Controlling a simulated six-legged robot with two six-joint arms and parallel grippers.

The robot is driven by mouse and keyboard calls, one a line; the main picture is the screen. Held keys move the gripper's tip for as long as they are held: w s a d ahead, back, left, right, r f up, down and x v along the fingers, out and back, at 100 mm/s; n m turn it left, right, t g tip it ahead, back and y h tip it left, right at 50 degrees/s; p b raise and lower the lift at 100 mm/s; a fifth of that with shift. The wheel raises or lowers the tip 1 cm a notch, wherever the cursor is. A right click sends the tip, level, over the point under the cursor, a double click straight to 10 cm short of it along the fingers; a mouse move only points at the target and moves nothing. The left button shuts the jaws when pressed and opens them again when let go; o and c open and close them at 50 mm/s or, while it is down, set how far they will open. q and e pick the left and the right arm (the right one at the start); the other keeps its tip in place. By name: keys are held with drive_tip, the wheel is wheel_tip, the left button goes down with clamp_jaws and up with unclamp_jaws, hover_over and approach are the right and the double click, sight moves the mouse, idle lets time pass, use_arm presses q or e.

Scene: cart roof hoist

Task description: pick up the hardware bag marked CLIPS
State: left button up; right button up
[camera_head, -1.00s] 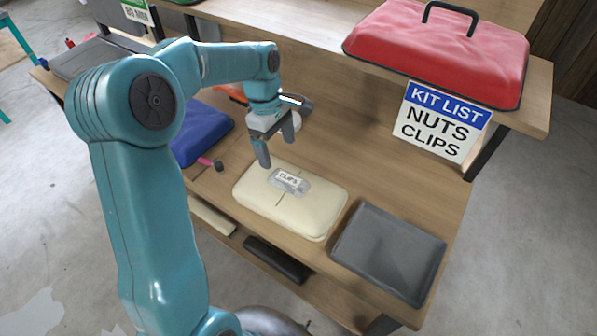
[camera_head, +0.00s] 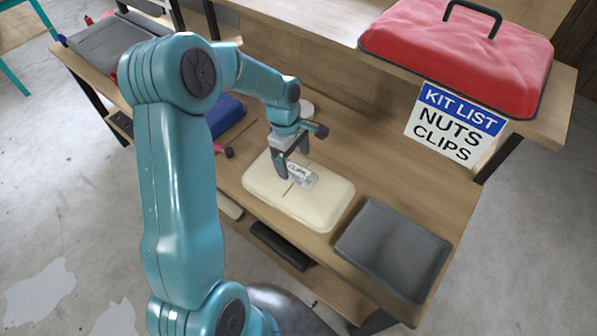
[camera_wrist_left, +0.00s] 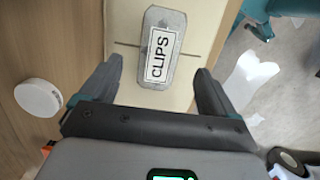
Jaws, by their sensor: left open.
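The hardware bag marked CLIPS (camera_head: 301,176) is a small grey packet with a white label. It lies on a cream padded block (camera_head: 315,208) on the wooden bench. In the left wrist view the bag (camera_wrist_left: 161,48) sits ahead of and between the two spread fingers (camera_wrist_left: 158,92), not touching either. The gripper hides part of the bag's left end in the head view. My right gripper is not in view.
A grey tray (camera_head: 393,249) is to the right of the cream block. A red case (camera_head: 455,50) sits on the shelf above a KIT LIST sign (camera_head: 455,123) reading NUTS, CLIPS. A blue item (camera_head: 226,113) lies behind my left arm. A white round item (camera_wrist_left: 38,97) is left of the gripper.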

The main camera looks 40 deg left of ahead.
sight(296, 169)
use_arm(q)
drive_tip(key=f, duration=0.1)
drive_tip(key=f+p, duration=0.1)
drive_tip(key=f, duration=0.1)
drive_tip(key=shift+d+f, duration=0.3)
drive_tip(key=shift+f, duration=0.05)
drive_tip(key=shift+w+d+f, duration=0.1)
drive_tip(key=shift+w+f, duration=0.1)
drive_tip(key=shift+f, duration=0.3)
drive_tip(key=shift+s+r, duration=0.1)
drive_tip(key=shift+s, duration=0.05)
drive_tip(key=c, duration=1.2)
drive_tip(key=shift+r, duration=0.1)
